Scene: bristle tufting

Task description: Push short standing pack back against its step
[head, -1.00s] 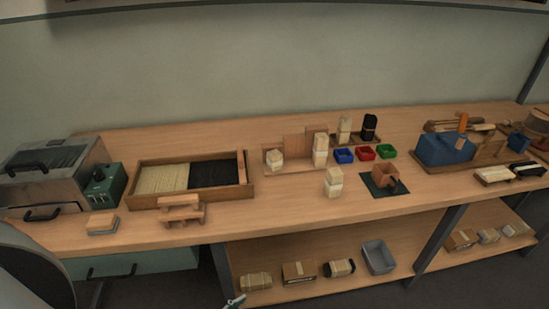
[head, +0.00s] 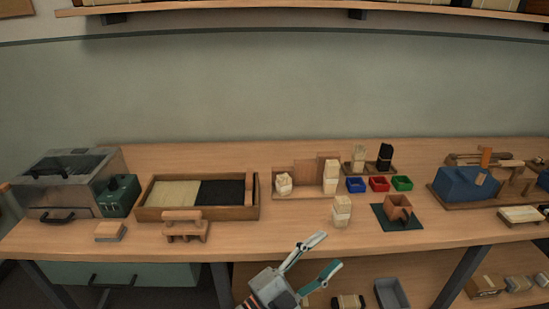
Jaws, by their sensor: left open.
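A short cream pack (head: 284,184) with a pale band stands on the left part of the wooden stepped stand (head: 306,172), in front of its low left step. I cannot tell whether it touches the step. A taller cream pack (head: 331,176) stands at the stand's right end. Another banded cream pack (head: 342,211) stands on the bench in front of the stand. My left gripper (head: 322,257) is open and empty at the bench's front edge, below and in front of the packs. My right gripper is out of view.
A wooden tray (head: 254,192) of light and black bristle lies left of the stand. Blue (head: 356,185), red (head: 379,184) and green (head: 402,183) bins stand right. A brown block (head: 398,205) sits on a dark mat.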

